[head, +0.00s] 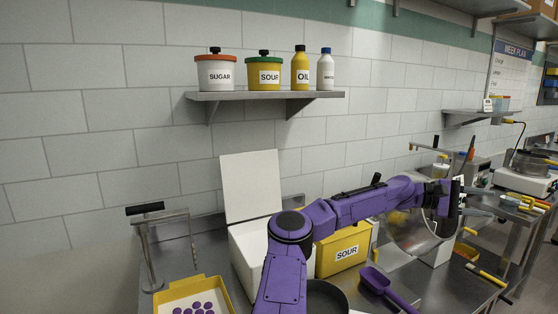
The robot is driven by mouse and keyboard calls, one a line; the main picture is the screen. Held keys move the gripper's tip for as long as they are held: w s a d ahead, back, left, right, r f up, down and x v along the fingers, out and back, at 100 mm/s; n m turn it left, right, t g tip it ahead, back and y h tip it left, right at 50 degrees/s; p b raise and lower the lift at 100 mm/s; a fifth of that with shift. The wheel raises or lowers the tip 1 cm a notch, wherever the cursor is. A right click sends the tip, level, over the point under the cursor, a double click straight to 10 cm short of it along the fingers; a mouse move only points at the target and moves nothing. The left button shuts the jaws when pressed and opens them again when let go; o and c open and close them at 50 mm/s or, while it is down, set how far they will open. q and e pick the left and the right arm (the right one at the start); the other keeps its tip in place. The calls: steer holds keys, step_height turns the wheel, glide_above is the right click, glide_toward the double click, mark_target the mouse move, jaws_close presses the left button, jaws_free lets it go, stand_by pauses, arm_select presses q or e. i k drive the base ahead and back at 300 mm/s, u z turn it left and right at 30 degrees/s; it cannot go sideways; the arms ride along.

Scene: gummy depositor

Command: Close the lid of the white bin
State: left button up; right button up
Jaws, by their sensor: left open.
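The white bin (243,257) stands on the steel table left of centre. Its white lid (250,186) is open and stands upright at the back, near the wall. My purple left arm crosses in front of the bin and hides part of its right side. My left gripper (456,208) is at the right, well away from the lid and beside a shiny metal bowl-like part. It is open, though its fingers are small and partly hard to make out. My right gripper is not in view.
A yellow bin labelled SOUR (345,251) stands right of the white bin. A dark pan (327,298), a purple scoop (386,287) and a yellow tray (160,301) with purple gummies are in front. A metal stand (149,250) is left. A shelf (265,96) with containers hangs above.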

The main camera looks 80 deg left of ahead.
mark_target(250, 183)
steer(key=k, duration=0.55)
steer(key=u, duration=1.65)
steer(key=i, duration=0.5)
